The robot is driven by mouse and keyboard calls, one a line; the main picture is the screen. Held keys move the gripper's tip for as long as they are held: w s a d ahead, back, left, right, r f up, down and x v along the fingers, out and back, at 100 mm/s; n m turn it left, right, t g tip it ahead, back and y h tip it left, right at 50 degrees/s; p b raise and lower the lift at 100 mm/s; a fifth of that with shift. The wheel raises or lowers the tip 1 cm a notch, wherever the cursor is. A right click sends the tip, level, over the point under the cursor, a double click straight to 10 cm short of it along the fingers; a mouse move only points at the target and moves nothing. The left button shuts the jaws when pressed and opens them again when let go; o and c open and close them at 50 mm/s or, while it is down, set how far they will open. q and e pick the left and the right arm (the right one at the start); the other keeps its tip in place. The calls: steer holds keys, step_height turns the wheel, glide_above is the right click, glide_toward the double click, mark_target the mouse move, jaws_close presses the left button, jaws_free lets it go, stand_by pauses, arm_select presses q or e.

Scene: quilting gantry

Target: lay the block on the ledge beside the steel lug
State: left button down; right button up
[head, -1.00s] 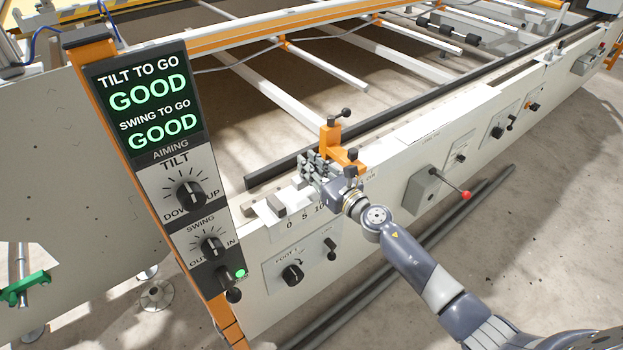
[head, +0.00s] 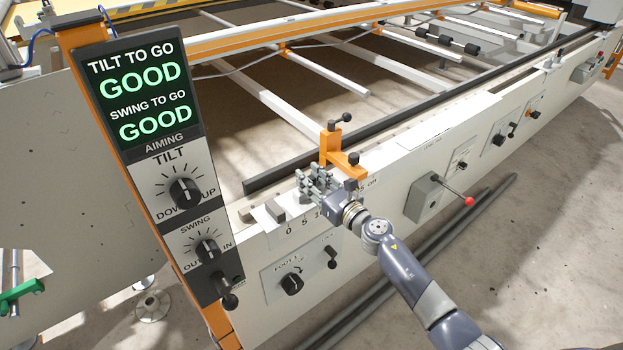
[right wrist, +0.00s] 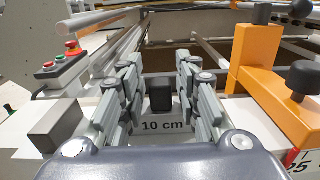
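The steel lug (head: 276,210) is a grey block-shaped piece on the ledge (head: 258,216), near the 0 mark. In the right wrist view the lug (right wrist: 54,128) is left of my fingers. A small dark block (right wrist: 160,97) stands behind the "10 cm" label, between the two fingers of my right gripper (right wrist: 160,90). A gap shows on each side of it, so the fingers look open around it. In the head view my right gripper (head: 315,184) is low over the ledge, right of the lug, and its fingers largely hide the block. My left gripper is out of view.
An orange bracket with black knobs (head: 335,152) stands close to the right of my gripper. A display panel (head: 145,90) reads GOOD for tilt and swing. A lever with a red knob (head: 469,201) sticks out from the front face. A dark rail (head: 400,122) runs behind the ledge.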

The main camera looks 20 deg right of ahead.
steer(key=shift+r, duration=0.1)
steer(key=shift+r, duration=0.2)
steer(key=v, duration=1.2)
steer(key=s+d+f+m+g+h+p, duration=0.15)
steer(key=s+f+m, duration=0.25)
steer(key=f+m, duration=0.5)
steer(key=s+d+f+m+g+h, duration=0.25)
steer(key=s+f+m, duration=0.25)
steer(key=f, duration=0.8)
steer(key=s+d+f+m+g+h, duration=0.15)
steer(key=s+f+m, duration=0.25)
steer(key=f+m, duration=0.5)
steer(key=s+a+f+m+g, duration=0.2)
steer(key=s+f+m, duration=0.3)
steer(key=s, duration=0.7)
steer(key=s+a+f+m+g+p, duration=0.1)
steer(key=s+f+m+g, duration=0.3)
steer(key=s+f, duration=0.4)
steer(key=s+a+f+m+g+p, duration=0.1)
steer(key=s+a+f+m+g, duration=0.2)
steer(key=s+f, duration=0.4)
steer(key=s+m+g, duration=0.1)
steer(key=s+m, duration=0.1)
steer(key=s, duration=0.7)
steer(key=shift+m+h, duration=0.3)
steer(key=shift+h, duration=0.05)
